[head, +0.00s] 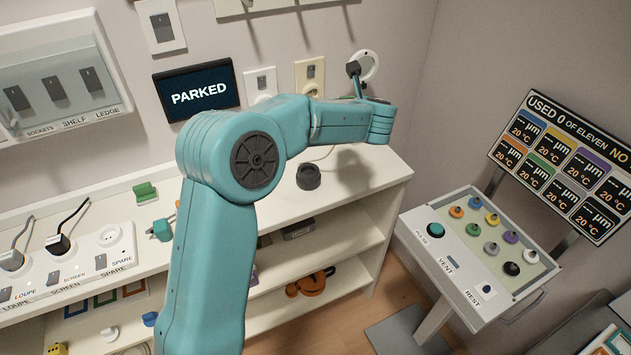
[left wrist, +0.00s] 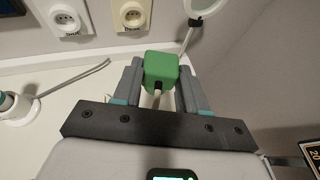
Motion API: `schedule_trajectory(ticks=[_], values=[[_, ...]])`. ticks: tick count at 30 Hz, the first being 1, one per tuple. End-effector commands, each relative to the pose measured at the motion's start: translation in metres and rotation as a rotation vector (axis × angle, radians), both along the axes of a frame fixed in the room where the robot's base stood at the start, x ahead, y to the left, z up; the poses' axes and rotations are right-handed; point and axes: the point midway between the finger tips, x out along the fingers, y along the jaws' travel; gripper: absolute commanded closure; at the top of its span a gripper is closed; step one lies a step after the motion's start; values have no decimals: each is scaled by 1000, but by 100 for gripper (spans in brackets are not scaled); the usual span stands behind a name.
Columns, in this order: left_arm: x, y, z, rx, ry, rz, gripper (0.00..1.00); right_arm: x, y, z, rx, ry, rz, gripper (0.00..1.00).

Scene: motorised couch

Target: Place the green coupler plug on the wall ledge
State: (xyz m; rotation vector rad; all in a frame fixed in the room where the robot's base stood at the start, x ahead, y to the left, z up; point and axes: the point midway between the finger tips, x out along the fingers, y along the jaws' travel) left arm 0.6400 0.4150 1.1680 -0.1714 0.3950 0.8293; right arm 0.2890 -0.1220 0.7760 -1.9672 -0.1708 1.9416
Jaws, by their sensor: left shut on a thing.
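The green coupler plug (left wrist: 160,72) is a small green block with a dark slot, seen in the left wrist view. My left gripper (left wrist: 160,88) is shut on it, one finger on each side, in front of the wall. My right gripper is not in view.
Wall sockets (head: 262,82) and a ring-shaped loupe (head: 366,66) are close to my arm. A button console (head: 475,245) stands at the right.

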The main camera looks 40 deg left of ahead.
Motion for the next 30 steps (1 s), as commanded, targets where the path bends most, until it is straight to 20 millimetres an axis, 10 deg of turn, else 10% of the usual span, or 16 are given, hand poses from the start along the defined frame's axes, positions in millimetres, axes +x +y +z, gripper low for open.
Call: schedule_trajectory(ticks=[5,18,30], values=[[7,0,-13,20,-14,-57,88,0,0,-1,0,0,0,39],[10,-6,-133,17,-15,-58,88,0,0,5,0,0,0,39],[10,-5,-186,17,-19,-56,88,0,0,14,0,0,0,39]])
